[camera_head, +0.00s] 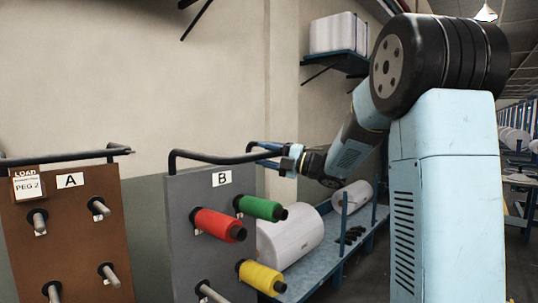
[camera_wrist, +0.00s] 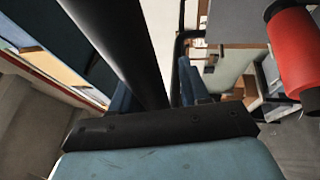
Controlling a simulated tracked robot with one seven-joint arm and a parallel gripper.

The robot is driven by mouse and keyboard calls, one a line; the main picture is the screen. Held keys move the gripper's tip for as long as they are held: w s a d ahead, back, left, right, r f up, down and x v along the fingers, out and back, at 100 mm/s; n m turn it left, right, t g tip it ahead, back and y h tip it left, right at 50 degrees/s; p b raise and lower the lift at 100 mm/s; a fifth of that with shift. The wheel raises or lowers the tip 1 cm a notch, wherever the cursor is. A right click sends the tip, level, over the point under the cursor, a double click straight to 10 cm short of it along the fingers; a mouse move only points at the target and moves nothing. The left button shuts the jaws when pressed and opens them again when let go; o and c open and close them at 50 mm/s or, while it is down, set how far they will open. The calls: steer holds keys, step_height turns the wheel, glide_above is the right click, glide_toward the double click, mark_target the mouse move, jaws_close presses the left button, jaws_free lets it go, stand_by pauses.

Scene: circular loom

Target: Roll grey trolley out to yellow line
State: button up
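The grey trolley (camera_head: 185,262) is an upright grey panel marked B in the head view. Red, green and yellow spools sit on its pegs, and one lower peg is bare. A black bar handle (camera_head: 215,158) runs along its top. My gripper (camera_head: 264,153) is at the right end of this handle, with a blue finger on each side of the bar. In the wrist view the black handle (camera_wrist: 128,45) passes between the blue fingers of my gripper (camera_wrist: 155,95), which appear to close on it. The yellow line is not in view.
A brown trolley (camera_head: 85,235) marked A, with bare pegs and a PEG 2 card, stands to the left. A blue rack (camera_head: 320,262) with white rolls is behind on the right. The red spool (camera_wrist: 297,50) shows close in the wrist view.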

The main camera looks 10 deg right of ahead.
steer(key=shift+o, duration=0.8)
steer(key=shift+r, duration=0.15)
steer(key=shift+d, duration=0.2)
steer(key=v, duration=1.3)
steer(key=shift+d, duration=0.2)
steer(key=shift+s, duration=0.1)
